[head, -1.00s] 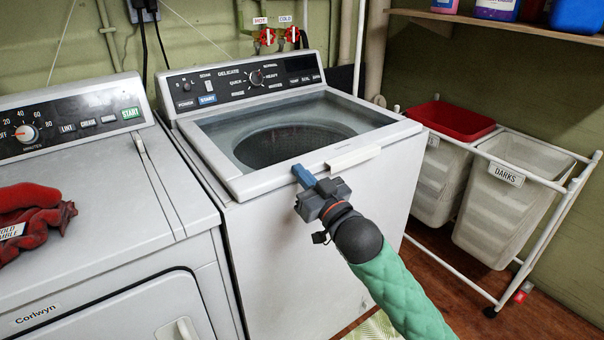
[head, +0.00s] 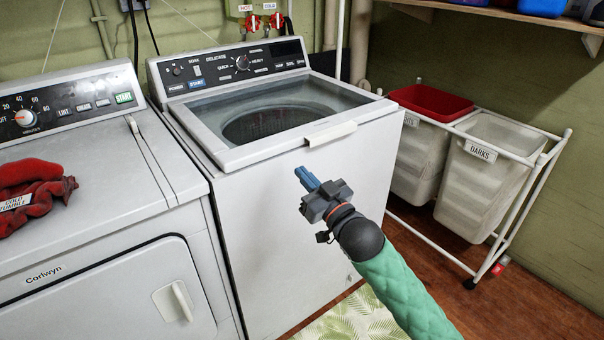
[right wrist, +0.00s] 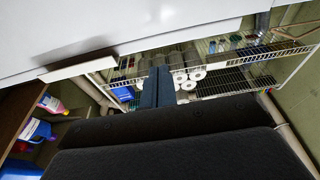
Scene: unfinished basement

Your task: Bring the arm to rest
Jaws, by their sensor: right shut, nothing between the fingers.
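My right gripper (head: 308,179) is shut and empty, its blue fingers together. In the head view it is in front of the washing machine (head: 270,220), below the pale lid handle (head: 330,134), with a gap to the handle. The washer's glass lid (head: 300,100) is closed, and the drum shows through it. In the right wrist view, the shut fingers (right wrist: 156,88) point towards wire shelves, and the handle (right wrist: 90,68) shows at upper left. My left gripper is not in view.
A dryer (head: 90,180) with a red cloth (head: 35,190) on top stands at the left. A hamper cart with a bin labelled DARKS (head: 480,180) stands at the right. A shelf (head: 500,15) is at upper right. A leaf-patterned mat (head: 355,318) lies on the wooden floor.

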